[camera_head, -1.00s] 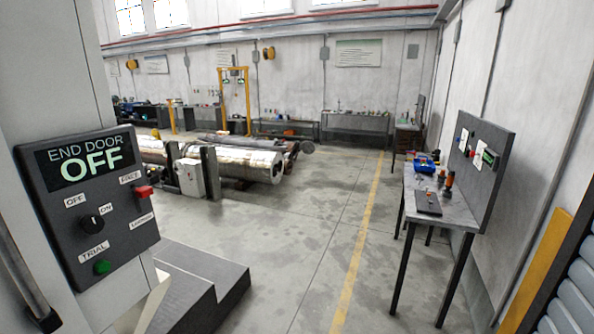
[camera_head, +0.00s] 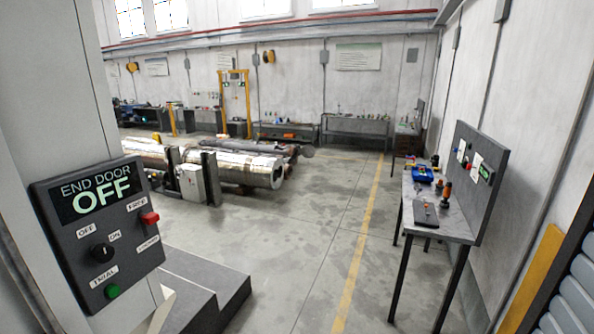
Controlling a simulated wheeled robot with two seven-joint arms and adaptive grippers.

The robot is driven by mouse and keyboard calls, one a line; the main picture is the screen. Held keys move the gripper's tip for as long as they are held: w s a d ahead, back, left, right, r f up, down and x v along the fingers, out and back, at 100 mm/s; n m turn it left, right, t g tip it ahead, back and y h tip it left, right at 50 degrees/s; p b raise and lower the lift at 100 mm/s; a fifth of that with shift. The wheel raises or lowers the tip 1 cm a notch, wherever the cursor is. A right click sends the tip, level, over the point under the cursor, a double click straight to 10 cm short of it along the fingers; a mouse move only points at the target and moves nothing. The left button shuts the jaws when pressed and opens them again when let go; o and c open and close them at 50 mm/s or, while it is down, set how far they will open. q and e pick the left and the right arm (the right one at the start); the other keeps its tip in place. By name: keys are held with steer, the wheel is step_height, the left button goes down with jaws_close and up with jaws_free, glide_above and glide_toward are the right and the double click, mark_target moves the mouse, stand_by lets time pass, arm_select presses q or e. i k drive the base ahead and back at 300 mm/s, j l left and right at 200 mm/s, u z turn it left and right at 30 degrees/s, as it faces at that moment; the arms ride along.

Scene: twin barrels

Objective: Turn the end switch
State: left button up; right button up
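The end door control box (camera_head: 100,228) is a dark panel on a pale column at the left. Its display (camera_head: 97,193) reads "END DOOR OFF". Below it is a black rotary switch (camera_head: 102,252) with labels OFF and ON above it. A red switch (camera_head: 149,218) sits at the panel's right side, under a label that seems to read FREE. A green button (camera_head: 112,291) sits at the bottom by the TRIAL label. Neither of my grippers is in view.
Dark grey steps (camera_head: 205,290) stand below the panel. A workbench (camera_head: 438,215) with a pegboard and tools stands at the right. Large metal barrels (camera_head: 235,168) lie further back. The concrete floor (camera_head: 300,240) between them is clear, with a yellow line (camera_head: 356,255).

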mark_target(103, 254)
steer(key=k+u, duration=0.1)
steer(key=u, duration=1.15)
